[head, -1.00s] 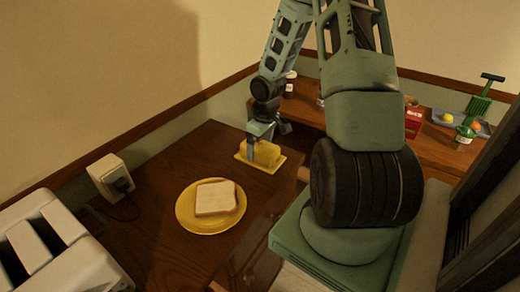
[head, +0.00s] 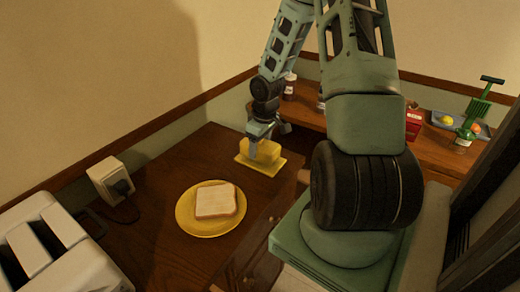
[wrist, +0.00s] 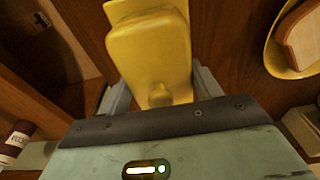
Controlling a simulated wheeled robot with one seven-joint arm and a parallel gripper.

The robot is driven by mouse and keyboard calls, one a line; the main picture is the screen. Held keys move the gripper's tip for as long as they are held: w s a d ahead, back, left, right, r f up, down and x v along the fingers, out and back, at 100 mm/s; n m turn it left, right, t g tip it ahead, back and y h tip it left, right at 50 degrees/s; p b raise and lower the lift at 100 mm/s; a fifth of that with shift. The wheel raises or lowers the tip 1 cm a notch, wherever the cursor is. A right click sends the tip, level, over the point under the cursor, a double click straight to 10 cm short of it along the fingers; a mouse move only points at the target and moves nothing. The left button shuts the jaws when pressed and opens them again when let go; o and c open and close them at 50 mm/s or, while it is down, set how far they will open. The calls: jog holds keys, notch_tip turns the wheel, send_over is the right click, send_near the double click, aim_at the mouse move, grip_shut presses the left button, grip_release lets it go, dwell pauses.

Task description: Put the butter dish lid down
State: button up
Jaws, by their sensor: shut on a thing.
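The butter dish lid (head: 263,151) is a yellow, rounded box shape over its flat yellow butter dish base (head: 243,159) at the far end of the dark wooden counter. My gripper (head: 258,140) reaches down from above and is shut on the lid. In the wrist view the lid (wrist: 150,50) sits between the fingers, with its small knob towards the palm. A strip of the base (wrist: 122,8) shows past its far end. I cannot tell whether the lid touches the base or hangs just above it.
A yellow plate (head: 185,222) with a slice of bread (head: 215,201) lies nearer on the counter (head: 165,180). A white toaster (head: 60,255) stands at the near left, by a wall socket (head: 110,178). Counter left of the dish is bare. A lower wooden surface behind holds jars and a tray.

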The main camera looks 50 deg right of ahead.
notch_tip(320, 180, up, 7)
jog(key=shift+f+p, duration=0.15)
jog(key=shift+p, duration=0.15)
jog(key=shift+w+d+r, duration=0.2)
jog(key=shift+w+r, duration=0.5)
jog(key=shift+w, duration=0.1)
jog(key=w+f+p, duration=0.1)
jog(key=w, duration=1.9)
jog(key=f+p, duration=0.1)
jog(key=f, duration=0.2)
jog(key=f+p, duration=0.1)
jog(key=f, duration=0.2)
jog(key=f+p, duration=0.1)
jog(key=f, duration=0.2)
jog(key=shift+w+a+f, duration=0.1)
jog(key=shift+w+f, duration=0.1)
jog(key=shift+w, duration=0.05)
jog(key=shift+f, duration=0.25)
